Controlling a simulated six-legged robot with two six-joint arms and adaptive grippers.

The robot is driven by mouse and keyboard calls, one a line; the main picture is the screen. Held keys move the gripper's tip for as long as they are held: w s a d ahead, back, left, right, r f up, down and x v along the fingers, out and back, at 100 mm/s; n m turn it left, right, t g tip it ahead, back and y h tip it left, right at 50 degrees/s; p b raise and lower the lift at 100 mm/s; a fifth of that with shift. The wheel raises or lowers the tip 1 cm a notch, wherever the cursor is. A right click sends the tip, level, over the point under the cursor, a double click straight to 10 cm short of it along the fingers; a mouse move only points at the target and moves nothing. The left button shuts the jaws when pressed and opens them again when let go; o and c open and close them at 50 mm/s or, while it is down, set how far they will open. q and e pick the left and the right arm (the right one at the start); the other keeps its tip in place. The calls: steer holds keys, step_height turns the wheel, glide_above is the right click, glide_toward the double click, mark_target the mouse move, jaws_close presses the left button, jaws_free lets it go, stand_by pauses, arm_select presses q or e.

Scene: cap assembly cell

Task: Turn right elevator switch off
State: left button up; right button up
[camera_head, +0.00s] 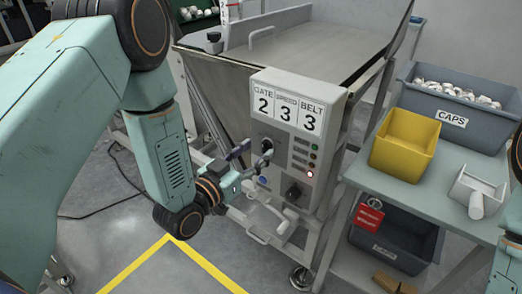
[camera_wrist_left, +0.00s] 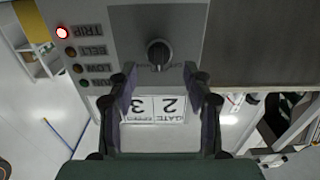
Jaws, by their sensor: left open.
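A grey control box (camera_head: 275,160) stands on the front of a metal hopper frame. It carries an upper rotary knob (camera_head: 267,147) and a lower black rotary knob (camera_head: 293,193). I see no label naming the right elevator switch. My left gripper (camera_head: 254,155) is open and empty, its fingertips close to the upper knob. In the left wrist view, a black knob (camera_wrist_left: 159,53) shows beyond and between the spread fingers (camera_wrist_left: 160,78); contact cannot be told. The red TRIP lamp (camera_wrist_left: 62,32) is lit. My right gripper is not in view.
The box's display (camera_head: 286,105) reads 2, 3, 3. To the right, a shelf holds a yellow bin (camera_head: 404,142) and a grey CAPS bin (camera_head: 440,117). Yellow tape marks open floor.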

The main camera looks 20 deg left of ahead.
mark_target(266, 146)
arm_select(q)
steer(key=shift+x, duration=1.05)
steer(key=shift+w+f, duration=0.1)
steer(key=shift+w, duration=0.35)
steer(key=shift+s+d, duration=0.2)
steer(key=shift+d, duration=0.05)
steer(key=shift+c, duration=0.8)
steer(key=shift+w+a, duration=0.1)
steer(key=shift+a, duration=0.05)
steer(key=c, duration=0.5)
jaws_close()
